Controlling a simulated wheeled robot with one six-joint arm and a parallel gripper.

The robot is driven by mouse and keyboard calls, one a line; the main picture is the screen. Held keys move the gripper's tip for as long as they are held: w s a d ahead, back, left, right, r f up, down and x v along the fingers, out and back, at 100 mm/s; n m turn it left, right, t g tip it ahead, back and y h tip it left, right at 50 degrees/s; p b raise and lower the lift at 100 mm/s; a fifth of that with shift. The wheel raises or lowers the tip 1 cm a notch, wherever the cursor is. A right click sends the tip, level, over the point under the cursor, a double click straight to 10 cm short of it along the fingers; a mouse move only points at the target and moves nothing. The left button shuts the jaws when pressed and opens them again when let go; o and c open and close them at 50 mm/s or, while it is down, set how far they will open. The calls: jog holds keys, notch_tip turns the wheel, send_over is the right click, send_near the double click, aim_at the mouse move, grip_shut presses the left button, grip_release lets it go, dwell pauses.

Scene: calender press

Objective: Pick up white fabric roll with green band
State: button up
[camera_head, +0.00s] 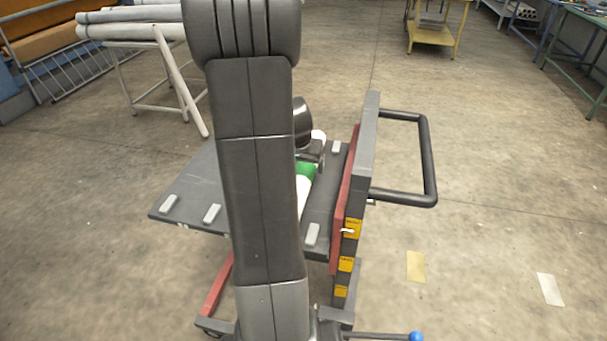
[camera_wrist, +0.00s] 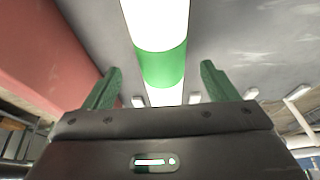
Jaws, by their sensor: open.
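The white fabric roll (camera_head: 303,196) with its green band (camera_head: 306,171) lies on a dark grey cart platform (camera_head: 190,190), mostly hidden behind my arm in the head view. In the wrist view the white roll (camera_wrist: 156,20) runs down the middle, with its green band (camera_wrist: 162,66) across it. My gripper (camera_wrist: 161,68) is open. Its two green fingers stand on either side of the roll near the band, with visible gaps on both sides. I cannot tell how far the fingertips are from the platform in depth.
The cart has a tall grey and red end panel (camera_head: 362,160) with a black handle (camera_head: 428,165) right of the roll. Small light blocks (camera_head: 212,213) sit on the platform. A rack of white rolls (camera_head: 125,25) stands at back left.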

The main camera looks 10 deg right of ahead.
jog(key=shift+w+f, duration=0.15)
jog(key=shift+f, duration=0.55)
jog(key=shift+x, duration=2)
jog(key=shift+w+r, duration=0.1)
jog(key=c, duration=1.3)
